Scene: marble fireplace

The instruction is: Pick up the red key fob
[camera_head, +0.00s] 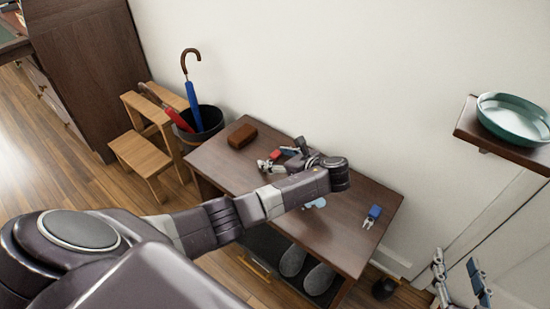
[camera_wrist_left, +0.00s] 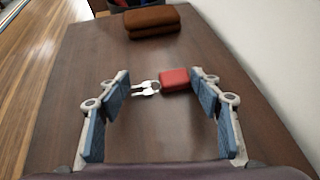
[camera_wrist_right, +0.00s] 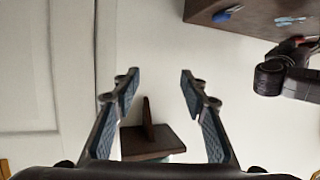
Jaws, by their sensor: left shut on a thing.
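The red key fob (camera_wrist_left: 175,80) with its silver keys (camera_wrist_left: 146,88) is at the dark wooden bench top, between my left gripper's (camera_wrist_left: 161,84) fingertips. The fingers are shut on it, the right one by the fob and the left one by the keys. In the head view the red fob (camera_head: 275,154) shows beside my left gripper (camera_head: 282,160), partly hidden by it. I cannot tell whether it is off the surface. My right gripper (camera_wrist_right: 160,85) is open and empty, away from the bench; it also shows at the lower right of the head view (camera_head: 462,280).
A brown case (camera_head: 242,136) lies at the bench's (camera_head: 345,235) far left. A blue key fob (camera_head: 374,212) lies at the right, and a pale blue item (camera_head: 315,203) lies near my left arm. An umbrella bin (camera_head: 205,125) stands left; a wall shelf (camera_head: 510,140) holds a teal dish (camera_head: 515,115).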

